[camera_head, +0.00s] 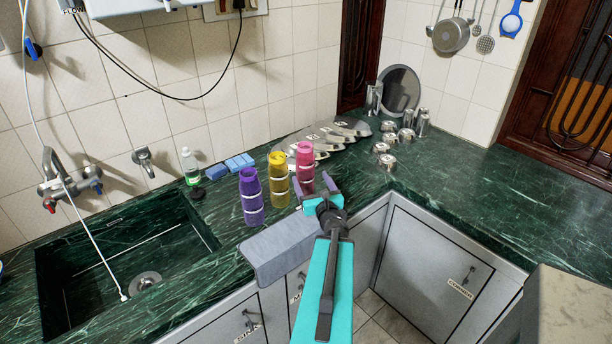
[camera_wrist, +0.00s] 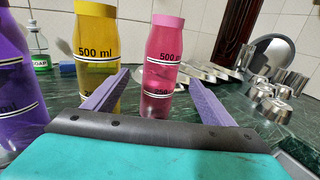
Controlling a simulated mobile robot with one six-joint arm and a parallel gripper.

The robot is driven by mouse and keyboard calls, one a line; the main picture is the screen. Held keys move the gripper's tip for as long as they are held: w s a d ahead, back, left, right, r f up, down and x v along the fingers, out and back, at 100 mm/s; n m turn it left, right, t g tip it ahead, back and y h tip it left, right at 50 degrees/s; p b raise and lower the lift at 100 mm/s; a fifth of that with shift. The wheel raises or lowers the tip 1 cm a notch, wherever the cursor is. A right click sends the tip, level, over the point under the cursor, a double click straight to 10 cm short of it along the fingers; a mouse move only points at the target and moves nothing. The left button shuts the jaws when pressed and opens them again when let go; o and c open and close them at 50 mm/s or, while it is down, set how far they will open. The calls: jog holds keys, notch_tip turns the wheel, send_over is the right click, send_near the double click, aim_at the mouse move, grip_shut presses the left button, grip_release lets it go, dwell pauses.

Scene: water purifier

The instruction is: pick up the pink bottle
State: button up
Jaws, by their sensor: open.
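The pink bottle (camera_head: 305,163) stands upright on the green counter, the rightmost of three bottles. In the wrist view the pink bottle (camera_wrist: 163,65) stands ahead, between the lines of my two purple fingers. My gripper (camera_head: 317,189) is open and empty, just in front of the pink bottle at the counter's front edge. Its fingers also show in the wrist view (camera_wrist: 156,98), spread wide. The lower part of the pink bottle is hidden behind the gripper body in the wrist view.
The yellow bottle (camera_head: 278,178) stands close left of the pink one, with the purple bottle (camera_head: 251,195) further left. Metal trays (camera_head: 343,129) lie behind, and steel cups (camera_head: 389,140) stand to the right. A sink (camera_head: 130,265) is at the left. The right counter (camera_head: 450,180) is clear.

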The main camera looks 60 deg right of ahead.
aim_at(308, 172)
jog(key=shift+w+d+f+b, duration=0.1)
jog(key=shift+w+d+b, duration=0.4)
jog(key=shift+b, duration=1.7)
jog(key=b+x, duration=0.2)
jog(key=b, duration=0.2)
jog(key=shift+w+d, duration=0.25)
jog(key=shift+w+d+r+p, duration=0.2)
jog(key=shift+w+d+p, duration=0.15)
jog(key=shift+w+d, duration=0.15)
jog(key=shift+x, duration=0.75)
jog(key=shift+w+d, duration=0.1)
jog(key=shift+p+x, duration=1.15)
jog(key=shift+x, duration=1.3)
jog(key=c, duration=1.2)
